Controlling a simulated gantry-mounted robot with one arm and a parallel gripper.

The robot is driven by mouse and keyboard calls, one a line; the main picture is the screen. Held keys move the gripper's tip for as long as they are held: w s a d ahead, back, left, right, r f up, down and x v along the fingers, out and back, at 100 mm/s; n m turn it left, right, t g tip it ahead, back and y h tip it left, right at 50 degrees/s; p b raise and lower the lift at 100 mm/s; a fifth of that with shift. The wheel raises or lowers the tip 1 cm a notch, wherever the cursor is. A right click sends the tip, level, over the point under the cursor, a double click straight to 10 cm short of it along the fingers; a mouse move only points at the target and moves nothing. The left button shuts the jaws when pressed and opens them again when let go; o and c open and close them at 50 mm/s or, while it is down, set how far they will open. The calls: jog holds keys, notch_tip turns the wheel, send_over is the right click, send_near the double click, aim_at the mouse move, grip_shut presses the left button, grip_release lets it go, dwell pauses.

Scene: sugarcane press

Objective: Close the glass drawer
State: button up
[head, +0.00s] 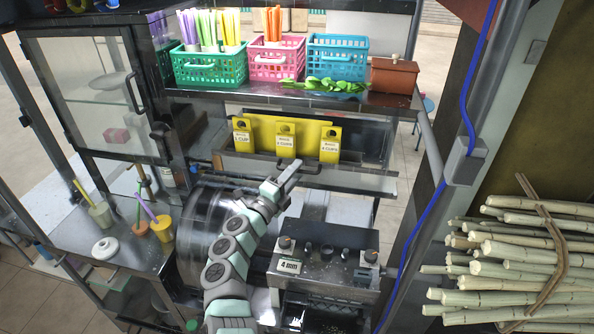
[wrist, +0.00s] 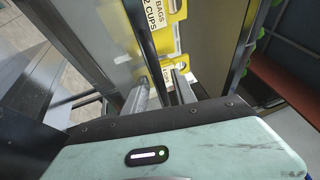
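A metal-framed drawer (head: 355,180) stands out below the shelf, with a long pale front panel and a handle (head: 310,168) at its middle. Yellow bag tags marked in cups (head: 285,140) stand in a row behind this front; some also show in the wrist view (wrist: 163,50). My gripper (head: 292,165) is at the drawer's front, close to the handle. In the wrist view its two fingers (wrist: 164,85) are apart, with a gap between them, pointing toward the yellow tags. I cannot tell whether a finger touches the drawer or handle.
A glass-fronted cabinet (head: 85,95) stands at the left. Green (head: 210,68), pink (head: 277,62) and blue (head: 338,58) baskets stand on the shelf above. A control box (head: 325,262) lies below the drawer. Sugarcane stalks (head: 520,260) are piled at the right.

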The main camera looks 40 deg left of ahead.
jog(key=shift+w+r, duration=0.15)
jog(key=shift+w, duration=0.35)
grip_shut()
dwell(1.3)
